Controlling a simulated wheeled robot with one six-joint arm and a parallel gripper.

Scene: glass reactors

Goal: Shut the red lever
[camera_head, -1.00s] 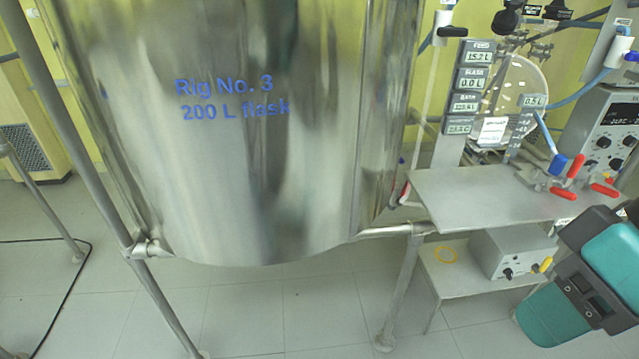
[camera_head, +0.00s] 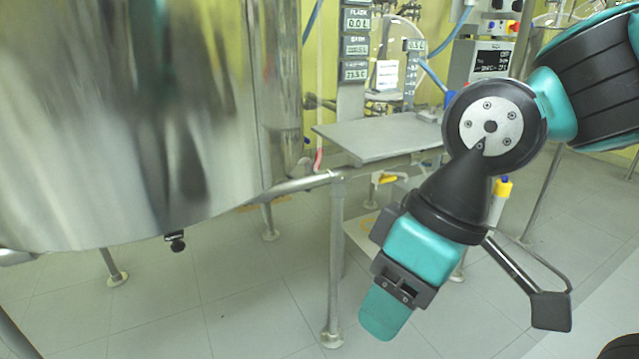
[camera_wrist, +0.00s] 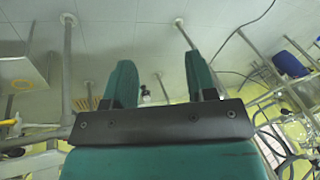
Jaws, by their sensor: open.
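A thin red lever-like piece (camera_head: 318,158) shows beside the lower right edge of the steel vessel (camera_head: 120,130), left of the grey bench plate. I cannot tell whether it is the task's lever, or its exact position. The bench area behind my arm is hidden. My gripper (camera_head: 385,315) hangs low in front of the bench, below and to the right of the red piece and apart from it. In the wrist view my gripper (camera_wrist: 160,68) has two teal fingers spread apart with nothing held. A small black-and-white fitting (camera_wrist: 145,95) shows between them in the background.
The grey bench plate (camera_head: 380,137) stands on a metal frame with a leg (camera_head: 336,260) close left of my gripper. Display panels (camera_head: 356,45) rise behind it. A black fitting (camera_head: 175,241) hangs under the vessel. The tiled floor (camera_head: 240,310) in front is clear.

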